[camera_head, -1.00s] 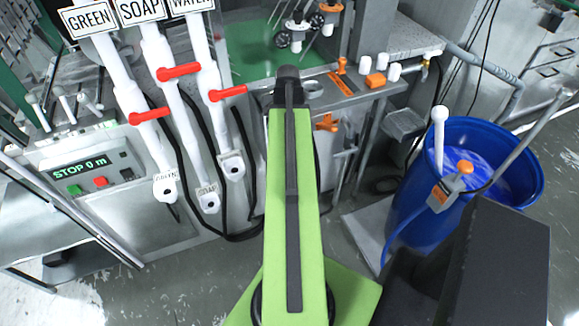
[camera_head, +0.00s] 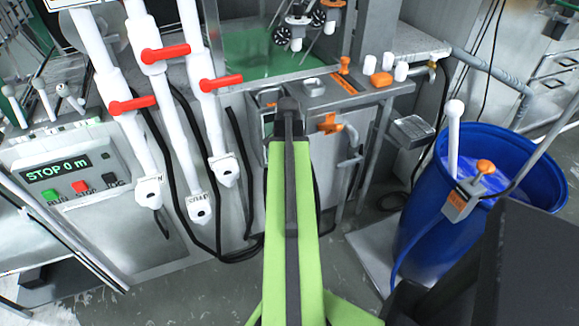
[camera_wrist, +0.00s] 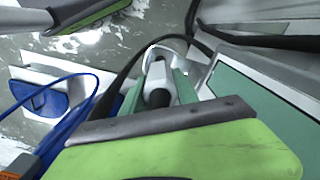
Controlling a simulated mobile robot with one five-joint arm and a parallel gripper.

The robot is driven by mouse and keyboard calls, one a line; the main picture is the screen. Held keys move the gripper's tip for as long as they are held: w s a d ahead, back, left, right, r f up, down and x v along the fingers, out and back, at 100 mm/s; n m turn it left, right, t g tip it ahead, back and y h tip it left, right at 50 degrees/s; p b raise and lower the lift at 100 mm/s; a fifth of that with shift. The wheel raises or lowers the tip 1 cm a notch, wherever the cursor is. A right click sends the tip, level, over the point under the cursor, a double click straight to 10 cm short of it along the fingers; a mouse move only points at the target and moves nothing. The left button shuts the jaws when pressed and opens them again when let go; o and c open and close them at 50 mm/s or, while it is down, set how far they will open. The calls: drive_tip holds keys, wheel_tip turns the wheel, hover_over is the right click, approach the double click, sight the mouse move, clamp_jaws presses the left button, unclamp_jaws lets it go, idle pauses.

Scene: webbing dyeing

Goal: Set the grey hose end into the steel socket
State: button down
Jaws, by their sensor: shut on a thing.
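In the wrist view my gripper (camera_wrist: 160,97) has green fingers closed around a pale grey piece with a dark opening, which looks like the grey hose end (camera_wrist: 157,72). A dark hose curves past close beside it. In the head view my green arm reaches toward the steel bench, and my gripper is hidden behind it. What looks like the steel socket (camera_head: 313,84) is a short ring on the bench top, just right of and beyond the arm's far end. I cannot make out the socket in the wrist view, nor whether the hose end touches anything.
A blue barrel (camera_head: 415,205) of liquid stands at the right. White pipes with red levers (camera_head: 221,82) and dark hoses stand left of my arm. A control panel (camera_head: 75,178) reads STOP 0 m.

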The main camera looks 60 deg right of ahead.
drive_tip(key=shift+f+b, duration=3.15)
drive_tip(key=shift+f, duration=0.25)
drive_tip(key=c, duration=0.9)
unclamp_jaws()
drive_tip(key=shift+o, duration=0.2)
drive_tip(key=shift+r, duration=0.1)
drive_tip(key=shift+r+p, duration=0.55)
drive_tip(key=shift+p, duration=0.05)
wheel_tip(320, 180, up, 16)
drive_tip(key=p, duration=1.6)
drive_tip(key=shift+r, duration=0.1)
